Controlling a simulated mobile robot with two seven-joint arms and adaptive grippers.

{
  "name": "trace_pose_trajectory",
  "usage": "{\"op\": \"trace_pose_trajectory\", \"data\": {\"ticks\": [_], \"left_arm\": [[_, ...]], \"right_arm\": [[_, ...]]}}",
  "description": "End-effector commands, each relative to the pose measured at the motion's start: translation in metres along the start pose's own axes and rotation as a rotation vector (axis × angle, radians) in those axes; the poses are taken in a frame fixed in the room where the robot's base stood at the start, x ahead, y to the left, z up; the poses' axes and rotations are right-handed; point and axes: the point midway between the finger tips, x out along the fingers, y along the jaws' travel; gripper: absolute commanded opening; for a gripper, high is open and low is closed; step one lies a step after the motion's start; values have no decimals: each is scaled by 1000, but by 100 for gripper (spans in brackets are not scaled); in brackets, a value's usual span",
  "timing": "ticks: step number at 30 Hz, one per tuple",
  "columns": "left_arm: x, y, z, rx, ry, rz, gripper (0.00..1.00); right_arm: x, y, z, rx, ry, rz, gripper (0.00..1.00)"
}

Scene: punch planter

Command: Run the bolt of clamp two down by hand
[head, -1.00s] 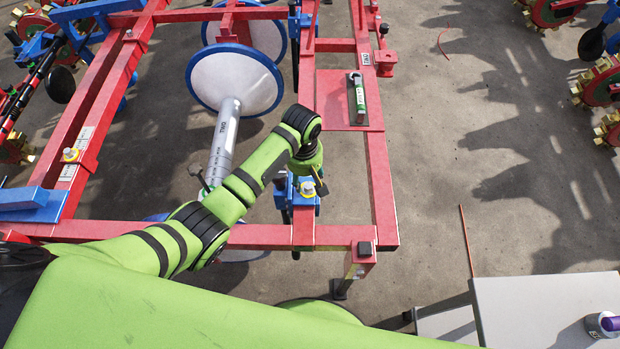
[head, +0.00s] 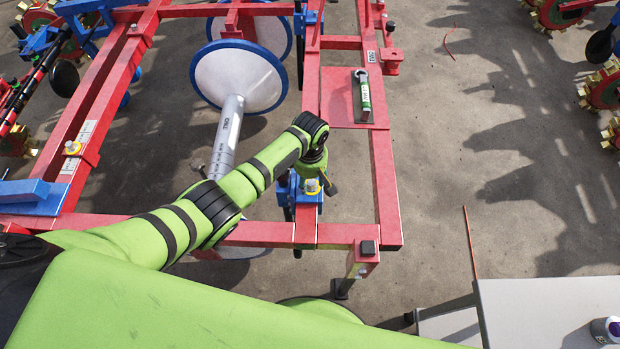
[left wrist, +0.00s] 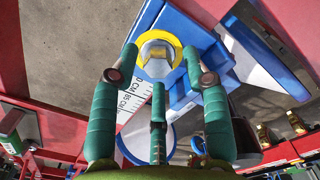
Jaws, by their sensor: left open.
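A bolt with a yellow washer (head: 312,187) stands on a blue clamp (head: 300,200) on the red frame. The hex bolt head (left wrist: 156,60) shows large in the left wrist view, in front of its yellow washer (left wrist: 174,42). My left gripper (head: 328,183) is above the clamp in the head view, mostly hidden behind its own wrist. In the left wrist view the teal fingers of my left gripper (left wrist: 159,68) are spread open around the bolt head. I cannot tell whether any finger touches it. No clamp number is readable here. My right gripper is not in view.
Red frame beams (head: 385,185) surround the clamp. A green-and-white tube (head: 364,97) lies on a red plate beyond it. A white-and-blue disc (head: 238,78) stands at the back left. A grey table (head: 545,310) is at the lower right, with open floor between.

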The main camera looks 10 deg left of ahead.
Motion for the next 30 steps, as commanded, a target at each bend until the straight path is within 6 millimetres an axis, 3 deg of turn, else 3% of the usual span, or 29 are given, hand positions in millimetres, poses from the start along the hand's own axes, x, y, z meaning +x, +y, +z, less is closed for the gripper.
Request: {"op": "trace_pose_trajectory", "data": {"ticks": [1, 4, 5, 20, 30], "left_arm": [[0, 0, 0, 0, 0, 0, 43], [0, 0, 0, 0, 0, 0, 3], [0, 0, 0, 0, 0, 0, 0], [-1, -1, -4, 43, 7, -2, 0], [-2, 0, -4, 276, 8, -5, 0]], "right_arm": [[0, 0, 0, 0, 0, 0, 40], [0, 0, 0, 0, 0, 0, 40], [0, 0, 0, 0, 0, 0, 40], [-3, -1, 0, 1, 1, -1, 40], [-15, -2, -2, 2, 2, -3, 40]]}}
